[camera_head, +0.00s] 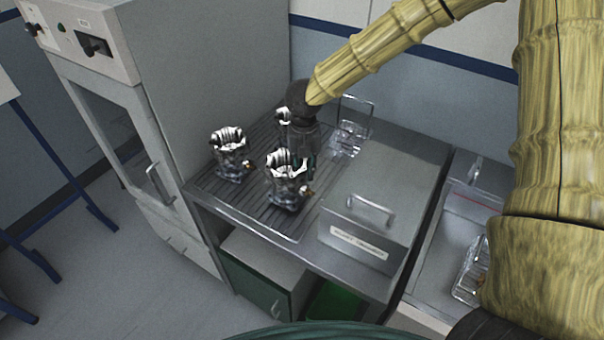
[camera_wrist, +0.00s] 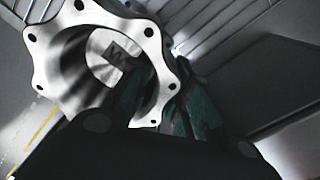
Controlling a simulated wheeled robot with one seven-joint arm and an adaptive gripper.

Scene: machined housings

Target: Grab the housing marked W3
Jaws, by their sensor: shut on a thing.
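A shiny metal housing (camera_head: 284,190) with a scalloped flange stands upright on the grooved tray at the front. In the wrist view the same housing (camera_wrist: 65,80) fills the upper left, with bolt holes around its rim. A dark label inside it shows a W; the rest of the mark is hidden by a finger. My gripper (camera_wrist: 168,88) has one green finger inside the bore and one outside, shut on the housing's wall. In the head view my gripper (camera_head: 304,165) is at this housing's right rear rim.
A second housing (camera_head: 229,155) stands to the left on the grooved tray (camera_head: 232,193). A third (camera_head: 283,117) stands behind, partly hidden by my wrist. A grey labelled box with a handle (camera_head: 365,235) is close on the right. A tall cabinet (camera_head: 190,80) borders the left.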

